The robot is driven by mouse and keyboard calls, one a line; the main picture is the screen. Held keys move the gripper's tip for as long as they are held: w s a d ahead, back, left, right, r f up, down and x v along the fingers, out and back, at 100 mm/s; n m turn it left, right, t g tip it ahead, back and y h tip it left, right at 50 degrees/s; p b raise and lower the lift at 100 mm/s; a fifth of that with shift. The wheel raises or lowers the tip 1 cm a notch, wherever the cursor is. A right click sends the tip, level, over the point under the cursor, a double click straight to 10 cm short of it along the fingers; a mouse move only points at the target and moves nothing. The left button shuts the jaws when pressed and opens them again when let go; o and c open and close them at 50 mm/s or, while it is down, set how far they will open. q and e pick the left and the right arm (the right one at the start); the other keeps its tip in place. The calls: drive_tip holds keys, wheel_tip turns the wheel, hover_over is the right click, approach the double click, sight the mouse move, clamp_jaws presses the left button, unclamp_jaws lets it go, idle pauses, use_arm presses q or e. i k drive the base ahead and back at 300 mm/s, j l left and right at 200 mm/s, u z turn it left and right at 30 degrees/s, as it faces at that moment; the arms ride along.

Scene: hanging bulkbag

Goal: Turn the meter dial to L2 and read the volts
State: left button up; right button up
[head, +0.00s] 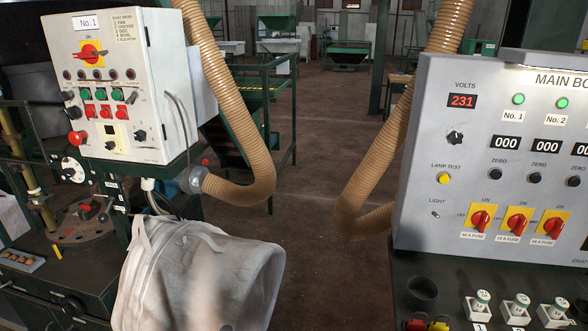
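The main board (480,85) stands at the right, a grey panel cut off by the right edge. Near its top left the VOLTS display (462,100) shows 231 in red digits. Below it is a small black meter dial (455,138) with a light pointer mark. The markings around the dial are too small to read, so I cannot tell which position it points to. Neither of my grippers is in view.
The board also carries a yellow lamp test button (443,178), zero knobs and red rotary switches (481,219). A No. 1 control box (110,85) and white bulk bag (200,275) stand left. Tan hoses (225,90) hang between. The middle floor (310,200) is clear.

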sight(456, 138)
drive_tip(key=z, duration=1.3)
